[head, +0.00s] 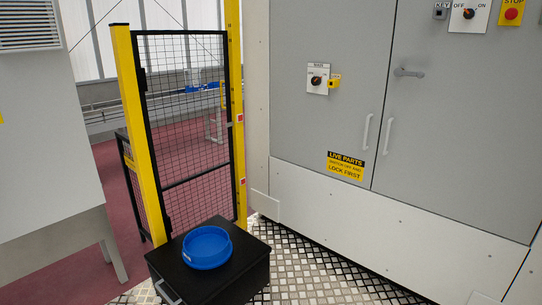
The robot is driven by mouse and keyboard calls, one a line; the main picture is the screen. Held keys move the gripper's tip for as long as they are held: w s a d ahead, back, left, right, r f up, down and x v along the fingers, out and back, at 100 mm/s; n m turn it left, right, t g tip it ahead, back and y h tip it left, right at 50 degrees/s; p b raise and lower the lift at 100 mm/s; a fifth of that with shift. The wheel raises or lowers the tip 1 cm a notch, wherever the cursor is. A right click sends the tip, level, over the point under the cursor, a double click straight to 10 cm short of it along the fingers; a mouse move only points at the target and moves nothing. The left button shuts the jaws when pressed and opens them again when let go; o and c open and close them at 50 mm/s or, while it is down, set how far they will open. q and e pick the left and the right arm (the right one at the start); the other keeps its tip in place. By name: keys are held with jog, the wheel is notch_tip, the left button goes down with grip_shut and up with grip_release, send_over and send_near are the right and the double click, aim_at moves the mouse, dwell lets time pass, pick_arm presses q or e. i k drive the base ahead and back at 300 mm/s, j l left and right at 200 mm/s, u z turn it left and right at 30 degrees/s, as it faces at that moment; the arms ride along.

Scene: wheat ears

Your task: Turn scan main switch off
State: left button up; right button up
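A rotary switch with a dark knob (316,81) sits on a small white plate on the left door of the grey cabinet (335,35). The plate's heading looks like "MAIN", with small lettering beside the knob. The knob's direction is too small to tell. Neither gripper is in view.
A red STOP button (512,14) is at top right. A "LIVE PARTS" sign (345,165) is below. A black box (228,280) with a blue bowl (207,258) stands before a yellow-posted mesh gate (184,120). Checker-plate floor (315,275) is clear.

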aim_at(316, 80)
jog(key=i+z, duration=0.15)
jog(key=i, duration=0.3)
jog(key=i+j+z, duration=0.15)
jog(key=i, duration=0.25)
jog(key=i+j+z, duration=0.15)
jog(key=i, duration=0.25)
jog(key=u, duration=0.25)
